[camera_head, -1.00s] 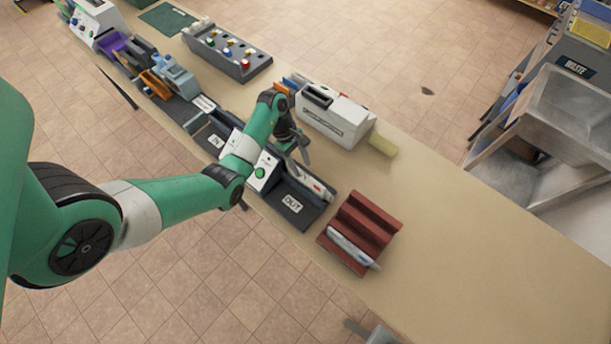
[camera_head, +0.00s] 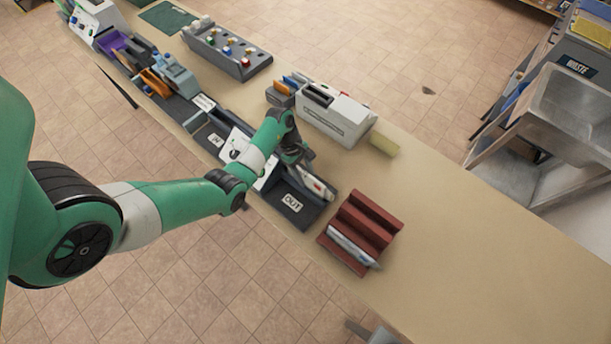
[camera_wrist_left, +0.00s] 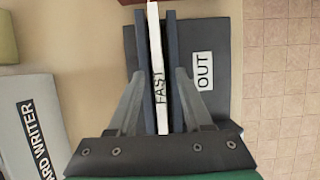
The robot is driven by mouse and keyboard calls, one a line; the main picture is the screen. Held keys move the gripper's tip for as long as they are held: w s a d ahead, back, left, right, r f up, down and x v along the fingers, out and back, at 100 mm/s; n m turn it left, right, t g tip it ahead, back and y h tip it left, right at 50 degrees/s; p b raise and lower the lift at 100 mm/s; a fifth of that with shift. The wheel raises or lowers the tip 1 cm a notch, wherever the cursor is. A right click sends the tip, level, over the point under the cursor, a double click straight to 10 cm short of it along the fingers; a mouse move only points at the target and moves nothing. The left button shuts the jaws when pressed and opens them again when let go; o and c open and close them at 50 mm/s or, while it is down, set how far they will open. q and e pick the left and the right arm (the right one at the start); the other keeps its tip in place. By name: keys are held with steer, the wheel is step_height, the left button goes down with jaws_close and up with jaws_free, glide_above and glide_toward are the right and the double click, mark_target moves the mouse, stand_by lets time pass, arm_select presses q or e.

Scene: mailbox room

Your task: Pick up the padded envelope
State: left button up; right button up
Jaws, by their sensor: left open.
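A thin white item (camera_head: 318,186), which may be the padded envelope, stands on edge in the dark tray marked OUT (camera_head: 289,213). In the left wrist view this item (camera_wrist_left: 155,45) shows edge-on with the word FAST, between two dark blue upright walls (camera_wrist_left: 174,45). My left gripper (camera_head: 303,162) is low over the rear end of the tray. A second pale, flat packet (camera_head: 352,247) lies in a red stepped rack (camera_head: 372,216).
A white card writer (camera_head: 338,119) stands behind my left gripper, with a yellowish block (camera_head: 384,143) beside it. A grey panel with coloured knobs (camera_head: 228,52) is farther back. The bench right of the red rack is bare (camera_head: 470,240).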

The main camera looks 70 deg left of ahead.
arm_select(q)
steer(key=shift+f, duration=0.15)
jaws_close()
stand_by(0.4)
